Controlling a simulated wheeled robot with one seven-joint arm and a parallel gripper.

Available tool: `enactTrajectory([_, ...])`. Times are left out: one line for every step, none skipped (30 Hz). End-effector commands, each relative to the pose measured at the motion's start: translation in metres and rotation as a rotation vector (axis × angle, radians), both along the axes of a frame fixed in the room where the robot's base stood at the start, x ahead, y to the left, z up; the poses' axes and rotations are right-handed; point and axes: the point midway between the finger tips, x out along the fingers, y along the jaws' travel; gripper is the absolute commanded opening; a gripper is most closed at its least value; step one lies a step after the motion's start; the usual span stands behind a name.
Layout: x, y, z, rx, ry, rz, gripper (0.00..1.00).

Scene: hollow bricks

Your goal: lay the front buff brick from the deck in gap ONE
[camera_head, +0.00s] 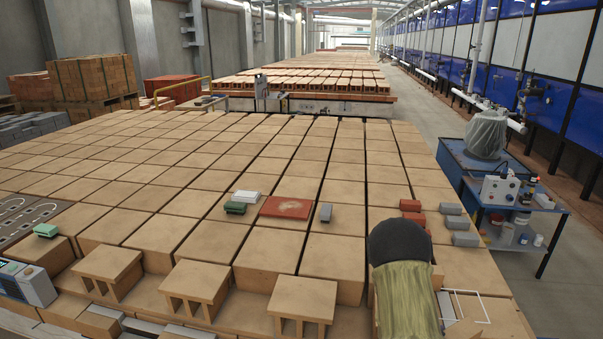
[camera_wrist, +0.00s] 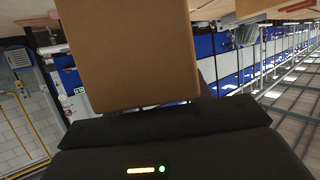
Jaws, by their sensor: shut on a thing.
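In the wrist view, a plain buff brick (camera_wrist: 130,55) fills the upper middle, right against the dark body of my gripper (camera_wrist: 165,120). My gripper is shut on this brick; the fingertips are not clearly visible. In the head view, my gripper and the held brick are hidden behind my arm at the lower right. Three hollow buff bricks stand apart along the front ledge: a left one (camera_head: 108,264), a middle one (camera_head: 204,281) and a right one (camera_head: 304,296). Spaces lie between them. No label for gap ONE is readable.
Rows of buff blocks (camera_head: 220,160) fill the surface behind the ledge. A blue cart (camera_head: 500,185) stands at right.

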Motion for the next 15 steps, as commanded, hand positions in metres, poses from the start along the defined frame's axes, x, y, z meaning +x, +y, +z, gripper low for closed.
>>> enactTrajectory([0.006, 0.006, -0.003, 0.0, 0.001, 0.056, 0.07])
enactTrajectory([0.011, 0.011, -0.005, -0.001, 0.0, 0.091, 0.07])
enactTrajectory([0.016, 0.017, -0.008, -0.001, -0.001, 0.139, 0.07])
enactTrajectory([0.02, 0.022, -0.01, 0.0, 0.001, 0.176, 0.07])
enactTrajectory([0.024, 0.028, -0.013, -0.001, 0.001, 0.213, 0.07])
enactTrajectory([0.029, 0.036, -0.016, 0.001, 0.001, 0.264, 0.07])
enactTrajectory([0.033, 0.043, -0.019, 0.0, 0.0, 0.304, 0.07])
enactTrajectory([0.037, 0.049, -0.021, 0.0, 0.0, 0.343, 0.07])
enactTrajectory([0.042, 0.059, -0.026, 0.001, 0.0, 0.396, 0.07])
enactTrajectory([0.045, 0.066, -0.028, 0.0, 0.001, 0.438, 0.07])
enactTrajectory([0.048, 0.074, -0.032, 0.001, 0.001, 0.479, 0.07])
enactTrajectory([0.052, 0.085, -0.036, 0.001, 0.001, 0.535, 0.07])
enactTrajectory([0.055, 0.094, -0.04, 0.001, 0.002, 0.579, 0.07])
enactTrajectory([0.057, 0.103, -0.043, 0.001, 0.001, 0.623, 0.07])
enactTrajectory([0.06, 0.116, -0.048, 0.001, 0.0, 0.683, 0.07])
